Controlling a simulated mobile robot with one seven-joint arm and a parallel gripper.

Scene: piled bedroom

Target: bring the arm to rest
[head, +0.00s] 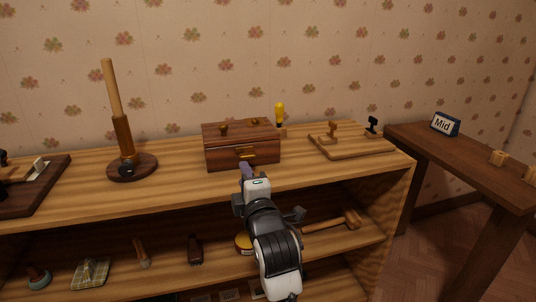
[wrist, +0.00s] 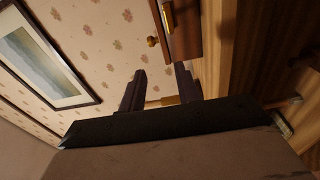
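My arm reaches forward over the front edge of the shelf unit's top (head: 320,172). My gripper (head: 246,170) is just in front of the dark wooden box (head: 225,155), close to its brass front handle. Whether it touches the box cannot be told. In the wrist view my gripper (wrist: 160,76) has its two dark fingers apart with nothing held between them. The box (wrist: 184,40) shows just beyond the fingertips there, with its handle and a knob. The box lid is shut in the head view.
A post on a round base (head: 122,130) stands left of the box. A yellow-handled tool (head: 280,115) stands behind it, and a wooden board (head: 355,149) lies right. Lower shelves hold several items, including a mallet (head: 335,223). A side table (head: 470,160) bears a "Mid" sign (head: 445,124).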

